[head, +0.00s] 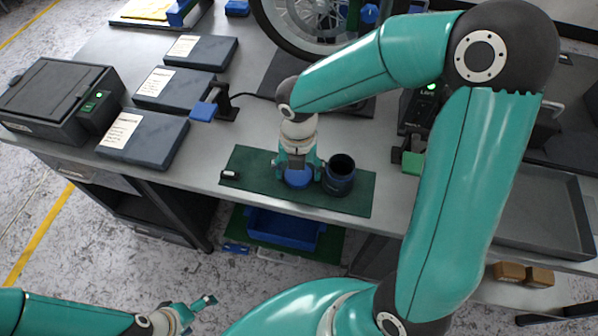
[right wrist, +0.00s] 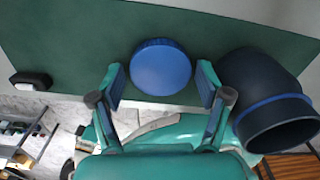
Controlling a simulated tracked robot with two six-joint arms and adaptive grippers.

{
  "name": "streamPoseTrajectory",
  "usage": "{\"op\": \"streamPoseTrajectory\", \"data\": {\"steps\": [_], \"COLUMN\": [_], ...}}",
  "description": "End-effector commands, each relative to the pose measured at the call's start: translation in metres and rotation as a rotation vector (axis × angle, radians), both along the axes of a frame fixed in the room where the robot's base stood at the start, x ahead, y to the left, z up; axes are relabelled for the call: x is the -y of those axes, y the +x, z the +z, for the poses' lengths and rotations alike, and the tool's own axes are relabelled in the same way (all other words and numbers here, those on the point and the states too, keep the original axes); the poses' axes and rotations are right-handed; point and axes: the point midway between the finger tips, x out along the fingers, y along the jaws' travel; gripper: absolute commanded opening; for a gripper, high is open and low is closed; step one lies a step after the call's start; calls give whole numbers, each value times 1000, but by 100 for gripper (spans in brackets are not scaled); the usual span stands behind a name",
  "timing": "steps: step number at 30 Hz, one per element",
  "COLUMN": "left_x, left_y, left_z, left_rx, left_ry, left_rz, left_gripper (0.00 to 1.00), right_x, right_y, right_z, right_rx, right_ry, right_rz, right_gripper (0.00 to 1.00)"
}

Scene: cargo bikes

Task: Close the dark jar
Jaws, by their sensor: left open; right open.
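The dark jar (head: 340,174) stands open and upright on the green mat (head: 247,174); I can see into its mouth. It also shows at the right of the right wrist view (right wrist: 262,98), with a blue band near its rim. The round blue lid (head: 298,178) lies on the mat just left of the jar. My right gripper (head: 299,167) is over the lid, with its open fingers on either side of it; the right wrist view shows the lid (right wrist: 161,67) between the fingertips, apparently with gaps. My left gripper (head: 203,306) is open and empty, low at the front, away from the bench.
A small black object (head: 229,175) lies at the mat's left end. Dark flat boxes (head: 143,138) with paper labels lie left on the bench. A bicycle wheel (head: 310,20) is at the back. A blue tray (head: 283,229) sits below the bench edge. A grey tray (head: 545,215) is at right.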

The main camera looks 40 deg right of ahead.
Motion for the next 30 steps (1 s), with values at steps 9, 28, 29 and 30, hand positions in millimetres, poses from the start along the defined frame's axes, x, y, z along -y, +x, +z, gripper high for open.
{"op": "streamPoseTrajectory", "data": {"steps": [9,28,29,30], "left_x": [0,0,0,0], "left_y": [0,0,0,0], "left_z": [0,3,4,4], "left_rx": [0,0,0,0], "left_ry": [0,0,0,0], "left_rz": [0,0,0,0], "left_gripper": [92,92,92,92], "right_x": [0,-1,-1,-1], "right_y": [0,2,1,2], "right_z": [0,23,28,34], "right_rx": [0,5,5,6], "right_ry": [0,0,0,1], "right_rz": [1,3,2,2], "right_gripper": [53,53,53,53]}}
